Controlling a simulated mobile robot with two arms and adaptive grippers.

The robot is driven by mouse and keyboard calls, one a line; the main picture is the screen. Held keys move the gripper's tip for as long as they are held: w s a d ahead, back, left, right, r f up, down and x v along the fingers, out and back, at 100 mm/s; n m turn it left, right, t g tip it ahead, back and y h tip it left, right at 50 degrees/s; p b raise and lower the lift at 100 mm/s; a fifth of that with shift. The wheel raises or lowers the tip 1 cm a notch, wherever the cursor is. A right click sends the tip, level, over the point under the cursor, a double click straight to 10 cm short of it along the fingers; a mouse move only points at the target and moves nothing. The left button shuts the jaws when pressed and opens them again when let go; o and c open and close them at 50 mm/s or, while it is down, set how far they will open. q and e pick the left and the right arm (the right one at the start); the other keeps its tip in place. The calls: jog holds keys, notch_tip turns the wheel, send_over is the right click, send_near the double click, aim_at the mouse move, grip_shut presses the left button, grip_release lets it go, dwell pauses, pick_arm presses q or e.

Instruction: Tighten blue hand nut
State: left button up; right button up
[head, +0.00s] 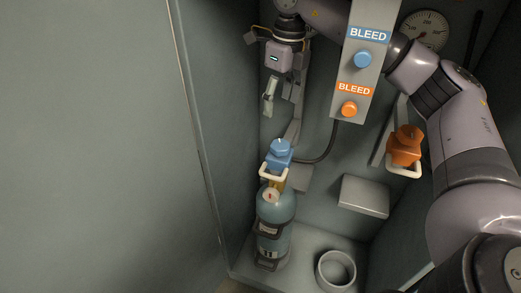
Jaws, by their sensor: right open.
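The blue hand nut (279,153) sits on the connector above the neck of a grey-blue cylinder (275,215), on the left side of the recess. A cream-coloured loop is around its lower part. My right gripper (276,99) is above the blue nut, pointing down, open and empty. A gap separates its fingers from the nut. One finger shows clearly; the other is hard to make out against the grey bracket behind. My left gripper is not in view.
An orange hand nut (405,146) with a cream loop is at right, near my right arm. The panel with blue (363,59) and orange (349,109) bleed knobs partly covers my forearm. An empty round holder (336,270) and a grey box (363,196) are lower right. A wall stands left.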

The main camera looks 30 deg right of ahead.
aim_at(280, 144)
pick_arm(q)
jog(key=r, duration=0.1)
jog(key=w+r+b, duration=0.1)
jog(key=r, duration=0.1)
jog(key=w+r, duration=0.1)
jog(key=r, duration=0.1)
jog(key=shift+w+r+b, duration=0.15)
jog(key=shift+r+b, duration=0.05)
jog(key=shift+b, duration=0.1)
pick_arm(e)
jog(key=shift+h, duration=0.3)
jog(key=f, duration=1.2)
jog(key=shift+s+d+f, duration=0.15)
jog(key=shift+s+d, duration=0.05)
jog(key=shift+s, duration=0.1)
jog(key=shift+c, duration=0.3)
jog(key=c, duration=1.1)
